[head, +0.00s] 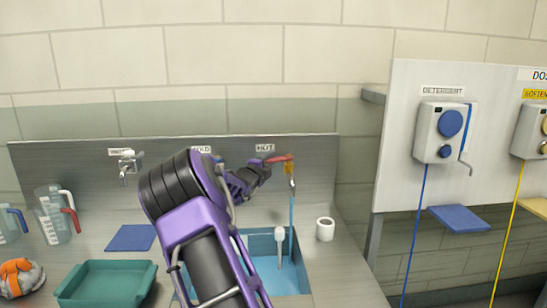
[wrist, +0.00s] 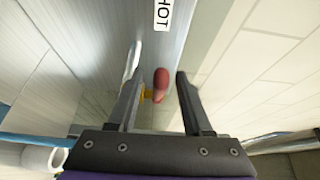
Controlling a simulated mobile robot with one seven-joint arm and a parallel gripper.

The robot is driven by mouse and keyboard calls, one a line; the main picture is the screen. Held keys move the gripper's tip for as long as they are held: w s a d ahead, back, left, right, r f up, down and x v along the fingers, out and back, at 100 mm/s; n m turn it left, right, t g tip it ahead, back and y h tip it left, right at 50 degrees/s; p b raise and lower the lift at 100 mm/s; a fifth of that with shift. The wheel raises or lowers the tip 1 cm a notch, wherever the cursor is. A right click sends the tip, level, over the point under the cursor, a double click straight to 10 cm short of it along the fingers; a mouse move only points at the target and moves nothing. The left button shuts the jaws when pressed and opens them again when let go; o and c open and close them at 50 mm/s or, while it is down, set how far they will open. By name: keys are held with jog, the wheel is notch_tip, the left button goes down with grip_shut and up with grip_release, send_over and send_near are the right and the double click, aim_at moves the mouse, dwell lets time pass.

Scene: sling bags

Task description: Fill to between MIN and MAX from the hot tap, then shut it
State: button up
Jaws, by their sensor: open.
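The hot tap (head: 291,183) is on the steel back panel under a HOT label, with a red lever (head: 279,159). A blue stream of water runs from its spout into the blue basin (head: 262,245) below. My gripper (head: 264,166) is at the lever. In the wrist view my gripper (wrist: 159,72) is open, with the red lever (wrist: 161,80) between its fingers and no clear grip on it. My arm hides part of the basin. The MIN and MAX marks and the water level cannot be made out.
Another tap (head: 126,166) is at the left of the panel. Measuring jugs (head: 54,215), a teal tray (head: 107,283) and a blue mat (head: 131,237) are on the left counter. A white roll (head: 325,229) stands right of the basin. A detergent dispenser (head: 443,132) hangs at the right.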

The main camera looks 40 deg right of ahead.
jog(key=x, duration=0.3)
jog(key=shift+w+d, duration=0.1)
jog(key=shift+d, duration=0.05)
grip_shut()
dwell(1.4)
